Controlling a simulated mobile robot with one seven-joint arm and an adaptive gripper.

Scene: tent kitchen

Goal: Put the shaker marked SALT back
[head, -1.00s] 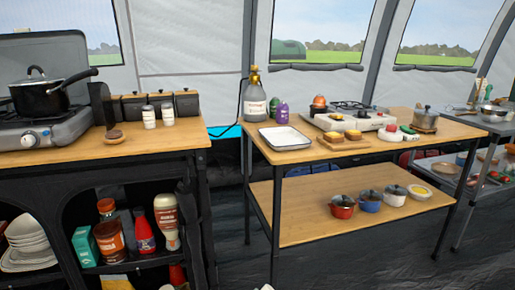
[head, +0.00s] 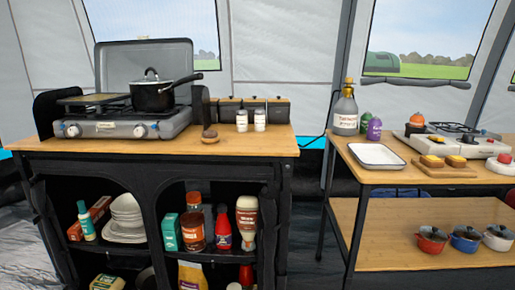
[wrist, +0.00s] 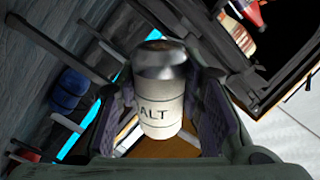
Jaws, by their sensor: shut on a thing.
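A white shaker with a dark metallic cap (wrist: 162,112) fills the middle of the wrist view, and the letters "ALT" show on its side. My gripper (wrist: 163,100) is shut on it, with a dark finger pad on each side. My gripper and this shaker do not show in the head view. Two white dark-capped shakers, a left one (head: 241,121) and a right one (head: 260,120), stand side by side on the left wooden counter (head: 170,144). Their labels are too small to read.
Dark canisters (head: 254,107) stand behind the two shakers, and a small brown round thing (head: 210,136) is left of them. A stove (head: 120,124) with a black pot (head: 152,95) is further left. The right table (head: 353,150) holds a white tray (head: 377,157).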

